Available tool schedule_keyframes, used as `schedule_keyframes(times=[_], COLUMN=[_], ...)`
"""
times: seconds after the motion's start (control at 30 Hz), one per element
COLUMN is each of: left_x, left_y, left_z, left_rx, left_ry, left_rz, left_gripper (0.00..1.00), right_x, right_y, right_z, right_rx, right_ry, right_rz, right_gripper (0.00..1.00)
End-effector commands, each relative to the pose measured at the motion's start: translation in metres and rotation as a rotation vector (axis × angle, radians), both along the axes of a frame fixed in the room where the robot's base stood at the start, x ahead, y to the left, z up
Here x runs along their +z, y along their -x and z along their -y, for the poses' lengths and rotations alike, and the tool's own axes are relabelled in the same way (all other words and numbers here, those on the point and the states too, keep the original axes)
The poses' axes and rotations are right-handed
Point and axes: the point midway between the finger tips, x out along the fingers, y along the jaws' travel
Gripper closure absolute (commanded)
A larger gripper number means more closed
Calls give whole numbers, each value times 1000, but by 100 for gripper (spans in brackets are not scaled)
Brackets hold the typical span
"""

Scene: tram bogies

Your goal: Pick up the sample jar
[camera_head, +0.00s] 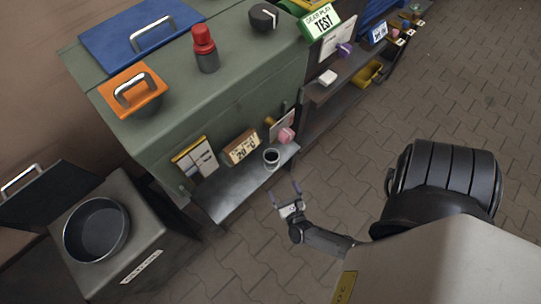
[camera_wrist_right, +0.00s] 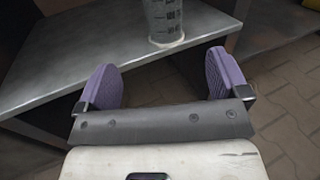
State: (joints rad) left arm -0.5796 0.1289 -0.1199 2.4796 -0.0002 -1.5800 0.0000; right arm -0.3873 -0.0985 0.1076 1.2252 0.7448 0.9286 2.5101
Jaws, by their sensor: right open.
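The sample jar (camera_head: 271,158) stands upright near the front edge of a dark metal shelf (camera_head: 238,190) under the green bench. In the right wrist view the jar (camera_wrist_right: 164,20) is translucent grey with dark graduation marks, and its top is cut off by the frame. My right gripper (camera_head: 284,190) is open and empty in front of the shelf edge, apart from the jar. Its two purple pads (camera_wrist_right: 160,82) are spread wide, with the jar beyond them, roughly centred between them. My left gripper is not in view.
A pink object (camera_head: 286,135) and a flip sign (camera_head: 242,147) are close behind the jar. The green bench (camera_head: 175,125) overhangs the shelf. A black pan (camera_head: 97,230) sits at the lower left. Paved floor (camera_head: 480,80) is open at the right.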

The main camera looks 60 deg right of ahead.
Motion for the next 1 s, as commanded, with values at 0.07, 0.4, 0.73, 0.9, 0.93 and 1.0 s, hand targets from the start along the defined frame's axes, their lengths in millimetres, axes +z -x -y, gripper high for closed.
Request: schedule_keyframes(times=[0.07, 0.4, 0.73, 0.9, 0.93, 1.0], left_x=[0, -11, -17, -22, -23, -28], left_y=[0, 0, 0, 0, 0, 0], left_z=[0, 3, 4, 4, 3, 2], left_rx=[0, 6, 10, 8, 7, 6], left_ry=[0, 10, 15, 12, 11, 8], left_rz=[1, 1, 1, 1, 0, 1], left_gripper=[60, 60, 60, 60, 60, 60], right_x=[0, -2, -1, -2, -3, -4], right_y=[-1, -40, -64, -70, -72, -79], right_z=[1, 33, 55, 62, 65, 72], right_rx=[1, 2, 3, 2, 2, 2], right_ry=[-30, -51, -52, -51, -51, -50], right_rz=[25, 45, 42, 42, 42, 44], right_gripper=[7, 7, 7, 7, 7, 7])
